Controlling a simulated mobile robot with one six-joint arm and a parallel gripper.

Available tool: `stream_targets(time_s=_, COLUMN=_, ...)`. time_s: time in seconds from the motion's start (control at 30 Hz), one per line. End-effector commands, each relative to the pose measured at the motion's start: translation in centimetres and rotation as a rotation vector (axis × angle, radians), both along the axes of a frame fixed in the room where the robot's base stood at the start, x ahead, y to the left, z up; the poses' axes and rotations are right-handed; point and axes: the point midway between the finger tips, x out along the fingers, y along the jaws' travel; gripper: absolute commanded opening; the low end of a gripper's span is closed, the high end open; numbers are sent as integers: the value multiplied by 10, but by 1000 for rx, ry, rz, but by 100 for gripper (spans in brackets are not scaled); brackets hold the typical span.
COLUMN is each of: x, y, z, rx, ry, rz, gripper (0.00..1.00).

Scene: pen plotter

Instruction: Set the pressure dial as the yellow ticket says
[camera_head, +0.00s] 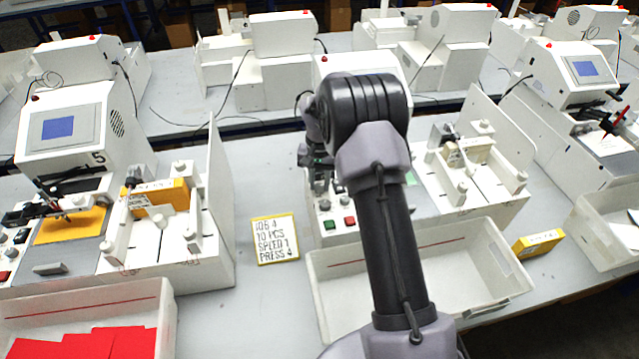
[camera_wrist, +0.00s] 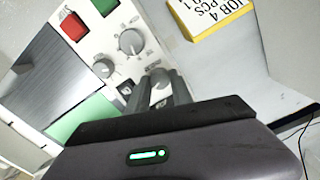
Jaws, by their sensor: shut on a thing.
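The yellow ticket (camera_head: 275,240) lies flat on the table left of the middle plotter. It reads JOB 4, 10 PCS, SPEED 1, PRESS 4. It also shows upside down in the wrist view (camera_wrist: 212,12). The white control panel (camera_wrist: 88,45) has a large grey dial (camera_wrist: 132,42) and a smaller grey dial (camera_wrist: 104,71), both clear of my fingers. My gripper (camera_wrist: 160,92) is shut on a grey knob at the panel's edge. The fingers hide most of that knob, and its setting and label cannot be read. In the head view my arm hides much of this machine.
A red button (camera_wrist: 73,26) and a green button (camera_wrist: 105,5) sit near the dials. An empty white bin (camera_head: 345,309) stands in front of the machine. A yellow box (camera_head: 538,242) lies right of it. Another plotter marked 5 (camera_head: 65,130) stands at left.

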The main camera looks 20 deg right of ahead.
Motion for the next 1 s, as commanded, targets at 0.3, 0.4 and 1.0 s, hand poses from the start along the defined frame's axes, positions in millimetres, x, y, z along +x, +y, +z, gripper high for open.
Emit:
stream_targets(time_s=0.3, x=0, y=0, z=1, rx=0, ry=-1, rz=-6, gripper=0)
stream_targets(time_s=0.4, x=1, y=0, z=1, rx=0, ry=-1, rz=-6, gripper=31)
stream_targets(time_s=1.0, x=1, y=0, z=44, rx=-1, ry=-5, rz=-4, gripper=49)
